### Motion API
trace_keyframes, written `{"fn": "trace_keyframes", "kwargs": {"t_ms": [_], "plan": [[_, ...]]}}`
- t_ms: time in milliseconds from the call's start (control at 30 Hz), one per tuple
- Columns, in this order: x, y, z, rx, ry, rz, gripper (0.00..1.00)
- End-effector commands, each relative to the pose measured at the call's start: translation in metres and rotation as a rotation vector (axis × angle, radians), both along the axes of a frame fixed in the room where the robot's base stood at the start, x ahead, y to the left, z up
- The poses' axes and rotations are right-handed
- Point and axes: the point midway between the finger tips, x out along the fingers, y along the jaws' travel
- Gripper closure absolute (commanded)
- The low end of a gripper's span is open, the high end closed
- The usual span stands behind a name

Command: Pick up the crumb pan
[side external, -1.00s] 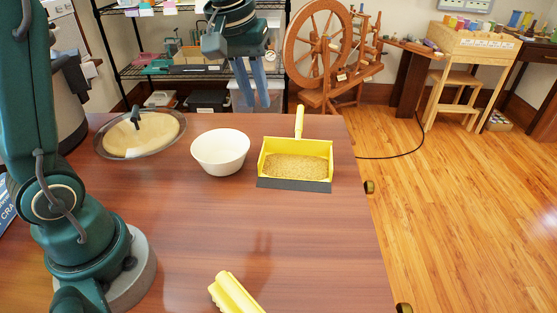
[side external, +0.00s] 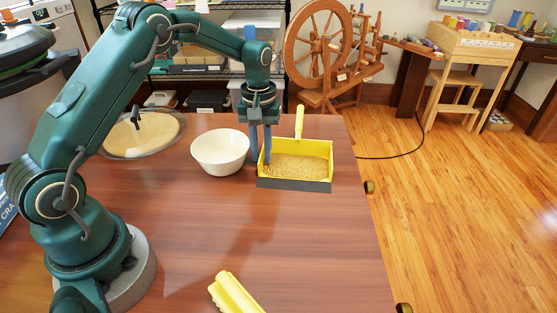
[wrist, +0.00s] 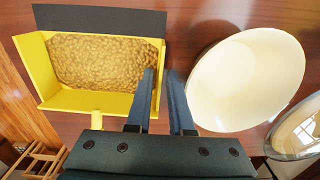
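The crumb pan (side external: 313,183) is a yellow dustpan with a dark front lip, lying flat on the table and holding tan crumbs. Its handle points to the back. It also shows in the wrist view (wrist: 28,62), at the left. My gripper (side external: 260,160) points down at the pan's left side wall. In the wrist view my two fingers (wrist: 161,72) have a gap between them, one on the crumb side and one on the bowl side of that wall. I cannot tell whether either finger touches the wall.
A white bowl (side external: 220,152) stands close to the left of the pan and gripper. A glass lid (side external: 143,133) lies further left. A yellow object (side external: 235,294) lies at the table's front edge. The middle of the table is clear.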

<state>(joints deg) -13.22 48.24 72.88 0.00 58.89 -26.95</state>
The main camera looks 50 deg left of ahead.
Motion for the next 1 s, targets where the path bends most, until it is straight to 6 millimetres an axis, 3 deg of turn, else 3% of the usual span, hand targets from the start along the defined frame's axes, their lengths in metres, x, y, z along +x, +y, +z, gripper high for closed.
{"fn": "trace_keyframes", "kwargs": {"t_ms": [333, 400, 1000], "plan": [[-0.0002, -0.0002, -0.0060, 0.000, 0.000, -0.001, 0.80], [-0.0002, -0.0002, -0.0059, 0.000, 0.000, -0.001, 1.00], [-0.0001, -0.0002, -0.0055, 0.000, 0.000, 0.000, 1.00]]}}
